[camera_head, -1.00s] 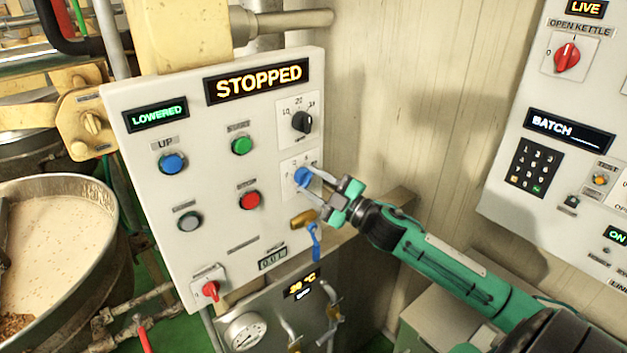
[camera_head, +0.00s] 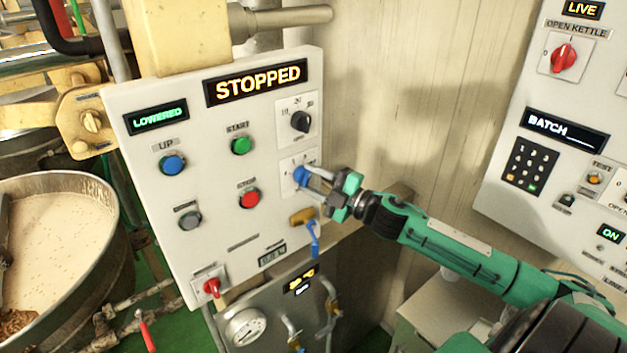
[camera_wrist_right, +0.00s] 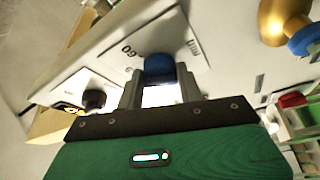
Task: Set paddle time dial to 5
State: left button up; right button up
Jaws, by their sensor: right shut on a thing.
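The paddle time dial is a blue knob (camera_head: 301,176) on a white plate at the right side of the control panel, below a black dial. My right gripper (camera_head: 309,180) reaches in from the right and is shut on the blue knob. In the right wrist view, the blue knob (camera_wrist_right: 159,68) sits between the two fingers of the right gripper (camera_wrist_right: 160,88). The plate beside it shows "60" and "min"; the other marks and the knob's pointer are hidden or too small to read. My left gripper is not in view.
The panel (camera_head: 205,243) also holds a black dial (camera_head: 300,122), a green button (camera_head: 241,145), a red button (camera_head: 249,198) and a "STOPPED" display (camera_head: 257,82). A kettle (camera_head: 95,265) stands at the left.

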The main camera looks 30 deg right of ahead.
jog(key=o, duration=1)
jog(key=shift+s+f, duration=0.1)
jog(key=b+v, duration=0.4)
jog(key=v, duration=0.9)
jog(key=shift+s+d, duration=0.2)
jog(key=shift+s, duration=0.05)
jog(key=shift+f, duration=0.15)
